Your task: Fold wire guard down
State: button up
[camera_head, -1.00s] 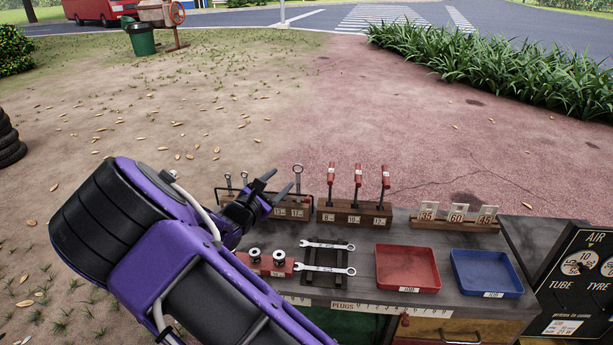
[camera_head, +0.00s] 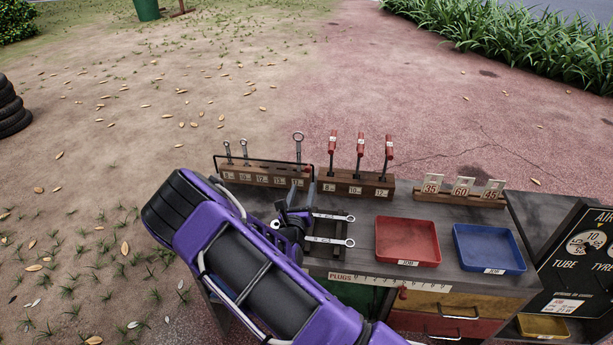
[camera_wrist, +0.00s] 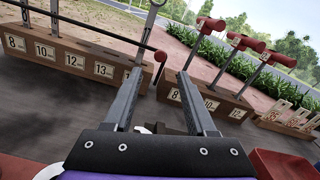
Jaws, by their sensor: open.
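The wire guard (camera_head: 262,158) is a thin black wire frame standing raised along the left wooden wrench rack (camera_head: 262,178). In the wrist view the guard (camera_wrist: 112,34) slants across, with a red knob (camera_wrist: 160,57) at its right end. My gripper (camera_head: 297,197) is open and empty on the near side of the rack's right end. In the wrist view its fingertips (camera_wrist: 159,74) straddle the line of sight to the red knob. I see no contact with the knob or wire; the remaining gap is hard to judge.
A second rack (camera_head: 355,185) with red-handled tools stands close on the right. A number-card holder (camera_head: 458,199), red tray (camera_head: 407,242) and blue tray (camera_head: 488,248) lie farther right. Two wrenches (camera_head: 330,241) lie on a dark holder beside my gripper. Wrenches stand up from the left rack.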

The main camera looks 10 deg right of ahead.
aim_at(307, 171)
jog(key=x, duration=0.7)
jog(key=shift+w+d+b, duration=0.1)
jog(key=shift+w+b, duration=0.25)
grip_shut()
dwell(1.0)
